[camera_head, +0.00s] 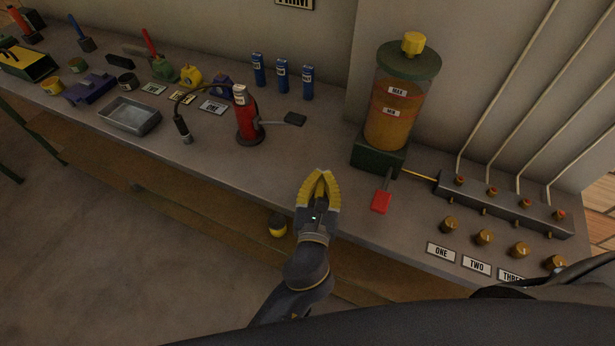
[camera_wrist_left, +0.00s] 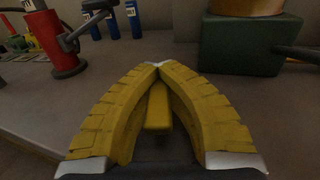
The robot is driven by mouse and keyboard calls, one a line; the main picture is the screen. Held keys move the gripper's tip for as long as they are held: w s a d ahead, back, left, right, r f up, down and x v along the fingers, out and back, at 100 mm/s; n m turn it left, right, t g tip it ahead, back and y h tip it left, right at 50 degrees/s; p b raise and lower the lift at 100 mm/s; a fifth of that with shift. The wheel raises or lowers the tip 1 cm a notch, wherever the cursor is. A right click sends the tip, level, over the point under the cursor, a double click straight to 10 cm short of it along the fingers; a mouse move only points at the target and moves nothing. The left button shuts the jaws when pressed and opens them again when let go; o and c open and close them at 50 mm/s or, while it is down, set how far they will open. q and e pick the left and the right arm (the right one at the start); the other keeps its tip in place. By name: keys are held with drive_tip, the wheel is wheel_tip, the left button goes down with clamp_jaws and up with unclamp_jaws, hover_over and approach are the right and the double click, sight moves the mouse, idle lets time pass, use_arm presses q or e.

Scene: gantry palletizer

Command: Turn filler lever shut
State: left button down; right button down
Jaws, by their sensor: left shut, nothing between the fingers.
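My left gripper (camera_head: 320,175) is over the bench near its front edge, with yellow fingers shut and empty; the fingertips meet in the left wrist view (camera_wrist_left: 157,66). To its right, a lever with a red grip (camera_head: 381,201) sticks out toward the front from the dark green base (camera_head: 379,156) of the amber reservoir (camera_head: 390,115). The gripper is apart from it. In the left wrist view the green base (camera_wrist_left: 238,45) is at upper right, with part of a dark bar at the right edge; the red grip is out of that view. My right gripper is not in view.
A red pump (camera_head: 246,120) with a black handle (camera_head: 293,119) stands left of the reservoir. Blue cartridges (camera_head: 281,76) stand behind it. A manifold (camera_head: 500,203) with pipes and brass knobs (camera_head: 484,237) lies to the right. The bench between pump and reservoir is clear.

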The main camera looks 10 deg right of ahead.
use_arm(q)
drive_tip(key=c, duration=1.6)
unclamp_jaws()
drive_tip(key=shift+f, duration=0.35)
drive_tip(key=o, duration=0.3)
drive_tip(key=shift+r, duration=0.2)
drive_tip(key=shift+v, duration=3.75)
